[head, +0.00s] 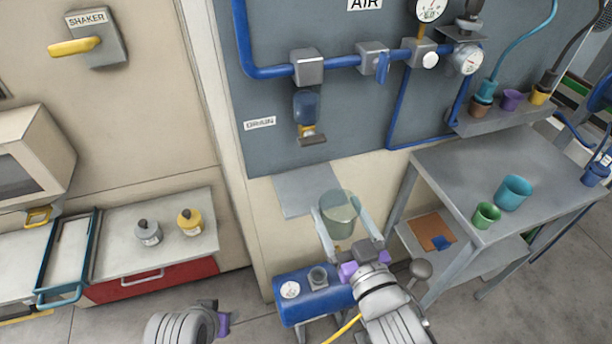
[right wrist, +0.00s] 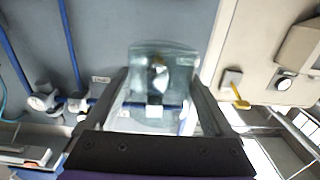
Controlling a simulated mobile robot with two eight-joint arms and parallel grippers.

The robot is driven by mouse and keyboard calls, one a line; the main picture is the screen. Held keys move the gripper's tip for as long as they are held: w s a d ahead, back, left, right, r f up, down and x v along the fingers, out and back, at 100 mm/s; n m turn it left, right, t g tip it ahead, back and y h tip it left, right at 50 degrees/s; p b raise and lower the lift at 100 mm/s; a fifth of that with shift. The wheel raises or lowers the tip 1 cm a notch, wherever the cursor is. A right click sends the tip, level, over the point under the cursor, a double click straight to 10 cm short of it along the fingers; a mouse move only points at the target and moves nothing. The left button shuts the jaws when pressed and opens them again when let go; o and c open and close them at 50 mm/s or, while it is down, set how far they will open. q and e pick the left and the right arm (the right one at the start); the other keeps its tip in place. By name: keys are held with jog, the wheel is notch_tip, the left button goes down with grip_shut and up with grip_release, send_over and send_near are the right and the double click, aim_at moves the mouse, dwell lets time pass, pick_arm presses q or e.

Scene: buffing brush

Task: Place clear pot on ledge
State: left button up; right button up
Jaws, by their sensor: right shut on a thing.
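The clear pot (head: 338,218) is a see-through greenish vessel, held upright or nearly so between the two pale fingers of my right gripper (head: 341,222). In the right wrist view the clear pot (right wrist: 160,62) fills the space between the dark fingers. A flat grey ledge (head: 292,190) juts out low on the wall below the drain, just left of and behind the pot. The pot appears apart from it, though depth is hard to judge. My left gripper (head: 221,322) is low at the bottom edge; its fingers do not show clearly.
A drain valve (head: 306,112) with a blue bowl hangs above the ledge. A blue tank (head: 312,293) stands below. At right, a grey table (head: 450,180) holds a green cup (head: 486,216) and a teal cup (head: 513,193). A red-fronted cabinet (head: 155,283) stands left.

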jog(key=x, duration=0.6)
jog(key=f+b+x, duration=0.1)
jog(key=x, duration=0.5)
jog(key=f+b+x, duration=0.1)
jog(key=x, duration=0.6)
jog(key=shift+f, duration=0.75)
notch_tip(320, 180, down, 3)
jog(key=shift+f+b, duration=0.2)
jog(key=shift+b, duration=0.25)
jog(key=shift+w+f, duration=0.15)
